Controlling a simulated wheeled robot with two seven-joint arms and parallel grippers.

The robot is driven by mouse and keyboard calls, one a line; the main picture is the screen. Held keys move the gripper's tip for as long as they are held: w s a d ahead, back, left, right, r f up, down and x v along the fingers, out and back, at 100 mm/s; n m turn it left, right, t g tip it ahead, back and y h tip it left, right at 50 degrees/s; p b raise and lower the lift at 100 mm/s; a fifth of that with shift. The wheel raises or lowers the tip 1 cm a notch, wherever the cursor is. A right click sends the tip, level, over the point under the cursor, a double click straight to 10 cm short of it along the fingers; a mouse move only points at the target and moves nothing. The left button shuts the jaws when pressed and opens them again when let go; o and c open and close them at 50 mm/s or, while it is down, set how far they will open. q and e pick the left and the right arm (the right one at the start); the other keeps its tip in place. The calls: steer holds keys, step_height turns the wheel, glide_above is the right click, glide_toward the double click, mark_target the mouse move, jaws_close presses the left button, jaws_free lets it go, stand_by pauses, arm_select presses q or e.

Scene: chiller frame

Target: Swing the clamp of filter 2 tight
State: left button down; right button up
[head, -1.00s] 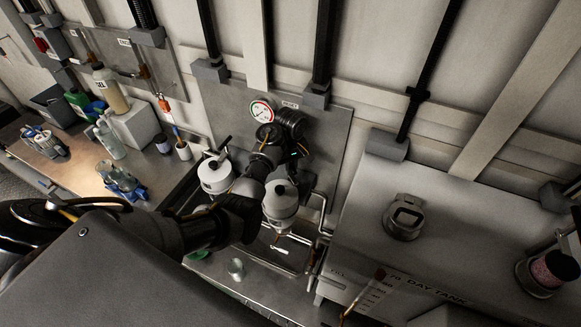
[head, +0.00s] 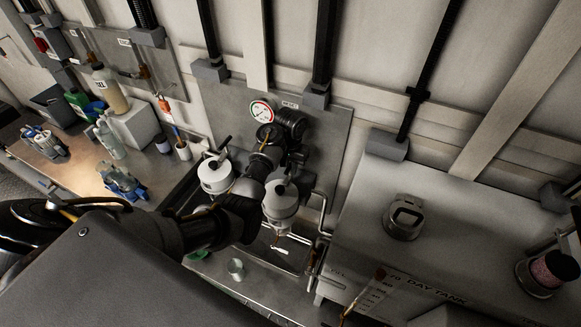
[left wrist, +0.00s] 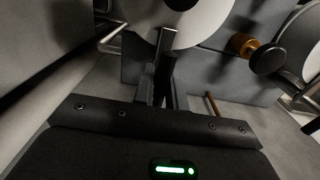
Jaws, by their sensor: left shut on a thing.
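Two pale filter housings with dark top knobs stand side by side below the gauge in the head view: the left filter (head: 214,176) and the right filter (head: 280,203). I cannot read a number on either. My left gripper (head: 295,176) is behind the right filter's top, partly hidden by my arm. In the left wrist view my left gripper (left wrist: 163,90) is shut on a flat metal clamp handle (left wrist: 166,42), which lies against the pale round housing (left wrist: 185,12). The clamp's full position is hidden. My right gripper is not in view.
A gauge (head: 261,111) is on the back panel just above my wrist. Metal pipes (head: 325,215) run right of the right filter. A small cup (head: 236,268) stands in front. The day tank (head: 440,230) fills the right side; bottles (head: 110,138) stand left.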

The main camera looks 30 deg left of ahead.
arm_select(q)
steer(key=shift+m, duration=0.6)
steer(key=c, duration=1.3)
jaws_free()
steer(key=shift+c, duration=0.2)
